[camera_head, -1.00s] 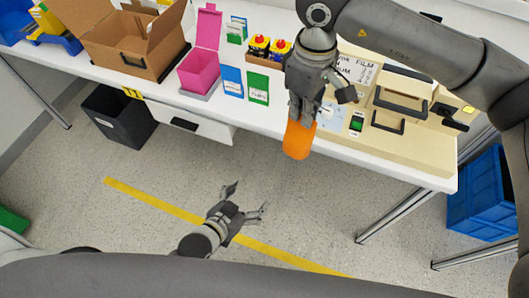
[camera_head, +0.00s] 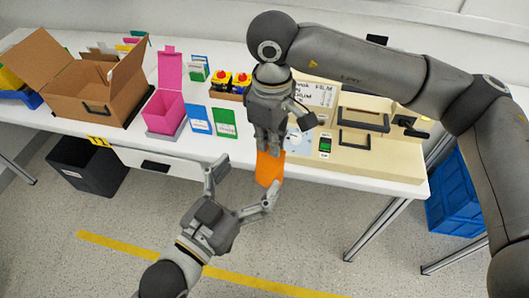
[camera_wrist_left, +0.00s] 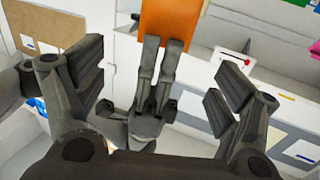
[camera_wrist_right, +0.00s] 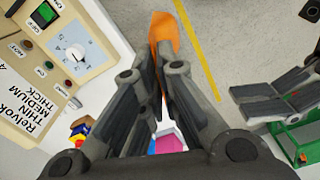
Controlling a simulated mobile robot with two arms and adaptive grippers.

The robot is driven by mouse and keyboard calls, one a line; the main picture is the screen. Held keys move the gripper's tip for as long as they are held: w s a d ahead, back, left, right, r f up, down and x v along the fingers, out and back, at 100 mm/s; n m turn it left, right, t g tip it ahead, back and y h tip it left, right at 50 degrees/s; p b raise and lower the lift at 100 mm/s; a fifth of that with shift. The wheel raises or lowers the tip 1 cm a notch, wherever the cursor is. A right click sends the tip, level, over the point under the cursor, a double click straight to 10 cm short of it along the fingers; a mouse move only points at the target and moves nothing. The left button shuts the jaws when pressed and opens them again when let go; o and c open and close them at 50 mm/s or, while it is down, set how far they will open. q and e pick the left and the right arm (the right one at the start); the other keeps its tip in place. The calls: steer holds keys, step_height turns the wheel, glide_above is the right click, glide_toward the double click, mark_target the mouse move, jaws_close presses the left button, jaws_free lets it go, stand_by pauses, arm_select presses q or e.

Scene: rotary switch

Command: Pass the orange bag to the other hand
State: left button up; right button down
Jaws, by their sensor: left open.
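The orange bag (camera_head: 268,168) hangs below my right gripper (camera_head: 268,140) at the front edge of the table. My right gripper is shut on the bag's upper part; in the right wrist view the bag (camera_wrist_right: 165,35) shows between and beyond its fingertips. My left gripper (camera_head: 243,185) is open and empty, just below and left of the bag, its fingers spread. In the left wrist view the bag (camera_wrist_left: 168,25) is at the top, between the open fingers (camera_wrist_left: 165,85) but beyond them, with the right gripper's fingers (camera_wrist_left: 158,72) in front of it. Contact between left fingers and bag cannot be told.
The beige machine (camera_head: 370,155) with a dial stands right of the bag. A pink box (camera_head: 163,112), blue and green packets (camera_head: 225,122) and an open cardboard box (camera_head: 95,95) stand to the left. A black bin (camera_head: 85,165) is below.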

arm_select(q)
glide_above(267, 167)
steer(key=d, duration=0.1)
steer(key=shift+w, duration=0.35)
steer(key=c, duration=1.2)
steer(key=shift+o, duration=0.2)
arm_select(e)
steer(key=c, duration=1.6)
jaws_free()
steer(key=shift+o, duration=0.2)
